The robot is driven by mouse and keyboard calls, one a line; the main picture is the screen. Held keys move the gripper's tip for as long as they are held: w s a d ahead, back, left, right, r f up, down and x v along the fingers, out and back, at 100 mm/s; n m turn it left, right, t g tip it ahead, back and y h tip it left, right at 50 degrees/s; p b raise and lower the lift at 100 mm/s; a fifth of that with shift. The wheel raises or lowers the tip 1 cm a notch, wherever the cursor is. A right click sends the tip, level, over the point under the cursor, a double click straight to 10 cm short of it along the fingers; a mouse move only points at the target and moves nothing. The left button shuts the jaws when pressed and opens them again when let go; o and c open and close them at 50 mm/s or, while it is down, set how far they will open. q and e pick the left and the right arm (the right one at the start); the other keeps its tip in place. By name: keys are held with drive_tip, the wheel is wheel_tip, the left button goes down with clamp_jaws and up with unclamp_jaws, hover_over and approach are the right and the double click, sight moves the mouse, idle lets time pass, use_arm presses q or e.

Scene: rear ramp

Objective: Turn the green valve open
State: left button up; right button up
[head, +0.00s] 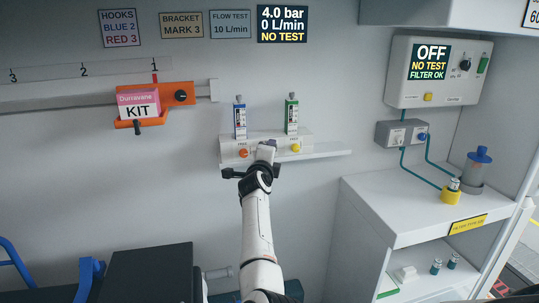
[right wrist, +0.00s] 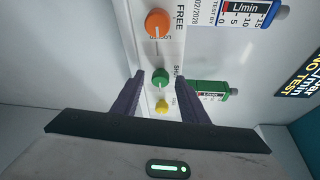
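The green valve (right wrist: 160,77) is a round green knob with a pale pointer mark on the white wall panel. In the right wrist view it lies between the two fingertips of my right gripper (right wrist: 160,82), which is open. A gap seems to show on each side, and I cannot tell whether either finger touches. In the head view my right gripper (head: 265,153) is in front of the panel (head: 309,138) and hides the green valve. The letters "SH" show beside the valve, the rest being covered. My left gripper is not in view.
An orange knob (right wrist: 158,22) and a small yellow knob (right wrist: 162,106) sit either side of the green valve. A blue flowmeter (head: 240,120) and a green one (head: 291,115) stand above the panel. The display (head: 282,24) reads 4.0 bar, 0 L/min, NO TEST.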

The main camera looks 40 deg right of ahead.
drive_tip(key=v, duration=0.7)
drive_tip(key=shift+s+a, duration=0.15)
drive_tip(key=shift+a, duration=0.05)
idle(0.3)
